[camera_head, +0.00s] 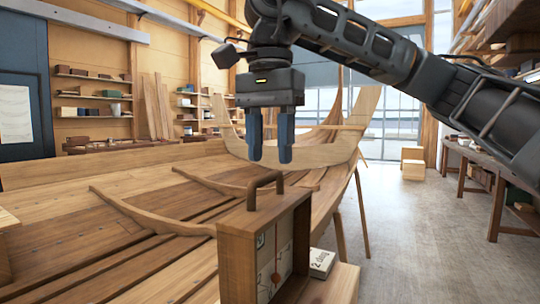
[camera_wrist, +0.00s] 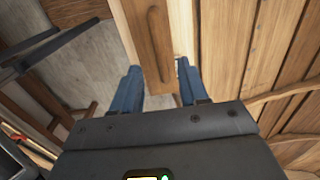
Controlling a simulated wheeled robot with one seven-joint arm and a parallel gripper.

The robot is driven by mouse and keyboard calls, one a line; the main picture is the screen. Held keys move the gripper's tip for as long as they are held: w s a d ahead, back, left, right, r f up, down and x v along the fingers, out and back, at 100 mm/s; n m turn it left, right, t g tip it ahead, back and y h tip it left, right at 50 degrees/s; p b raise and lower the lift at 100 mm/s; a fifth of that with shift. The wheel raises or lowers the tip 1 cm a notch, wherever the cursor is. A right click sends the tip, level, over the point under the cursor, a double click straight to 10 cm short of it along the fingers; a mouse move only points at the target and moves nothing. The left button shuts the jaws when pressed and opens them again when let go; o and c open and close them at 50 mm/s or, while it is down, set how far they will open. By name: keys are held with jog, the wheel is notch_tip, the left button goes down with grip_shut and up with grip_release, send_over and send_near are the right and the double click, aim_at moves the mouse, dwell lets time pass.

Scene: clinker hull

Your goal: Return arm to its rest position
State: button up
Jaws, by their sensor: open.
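My gripper (camera_head: 270,160) hangs from my dark arm, pointing down, with its two blue fingers apart and nothing between them. It is above a wooden case (camera_head: 238,250) with a brown carry handle (camera_head: 265,180), and the fingertips appear a little higher than the handle. In the wrist view my gripper (camera_wrist: 158,75) shows its fingers spread, with the handle (camera_wrist: 155,40) in line with the gap between them. The case has a pale front panel with a red line and dark marks.
A small white box (camera_head: 321,262) marked "2 ding" lies beside the case on a wooden block (camera_head: 335,287). The wooden clinker hull (camera_head: 130,190) fills the left and middle. Workbenches (camera_head: 485,165) line the right wall. The grey floor (camera_head: 415,240) between is clear.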

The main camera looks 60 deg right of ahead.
jog(key=shift+r+p, duration=0.45)
jog(key=shift+r, duration=0.85)
